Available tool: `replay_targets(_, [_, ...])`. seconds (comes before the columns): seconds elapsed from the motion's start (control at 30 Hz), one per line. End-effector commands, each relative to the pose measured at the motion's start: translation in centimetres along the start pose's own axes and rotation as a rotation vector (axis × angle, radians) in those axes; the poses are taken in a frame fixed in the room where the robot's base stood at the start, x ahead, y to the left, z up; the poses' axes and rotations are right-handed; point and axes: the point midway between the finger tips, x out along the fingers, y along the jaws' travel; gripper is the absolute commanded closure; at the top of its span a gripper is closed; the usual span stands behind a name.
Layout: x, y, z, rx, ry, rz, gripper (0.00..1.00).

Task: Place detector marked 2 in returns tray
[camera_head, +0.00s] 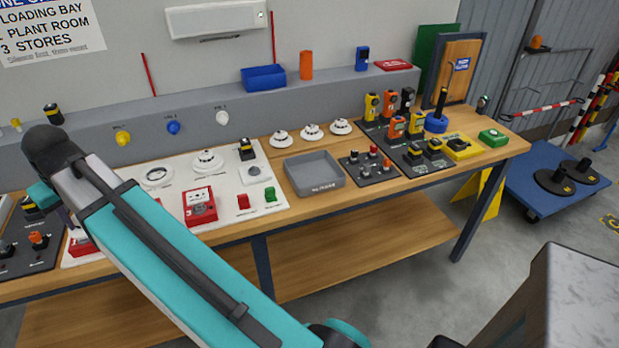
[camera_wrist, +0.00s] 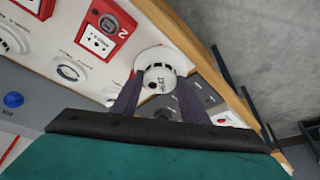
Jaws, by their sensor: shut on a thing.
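In the wrist view, the two dark fingers of my gripper (camera_wrist: 158,100) are shut on a round white detector (camera_wrist: 160,68). It has a small red dot and dark lettering too small to read, so I cannot tell its number. It is over the front part of the bench, beside the white board; whether it touches anything below is unclear. The grey tray (camera_head: 300,183), with an unreadable front label, stands empty at mid-bench. Three other white detectors, one of them here (camera_head: 311,131), sit behind it.
A white board (camera_head: 225,190) with red call points and detector bases lies left of the tray. A call point marked 2 (camera_wrist: 104,30) is close to the held detector. A dark board (camera_head: 369,166) with small knobs stands right of the tray.

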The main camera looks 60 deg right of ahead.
Motion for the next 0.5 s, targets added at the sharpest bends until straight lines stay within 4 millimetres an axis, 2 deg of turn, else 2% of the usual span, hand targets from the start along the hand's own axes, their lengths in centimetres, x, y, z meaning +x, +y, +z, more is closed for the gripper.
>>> replay_targets(0.13, [0.1, 1.1, -0.1, 0.0, 0.0, -0.001, 0.84])
replay_targets(0.27, [0.1, 3.1, -0.1, -0.005, 0.001, -0.003, 0.84])
replay_targets(0.5, [0.3, 8.8, 0.1, -0.023, 0.001, -0.01, 0.84])
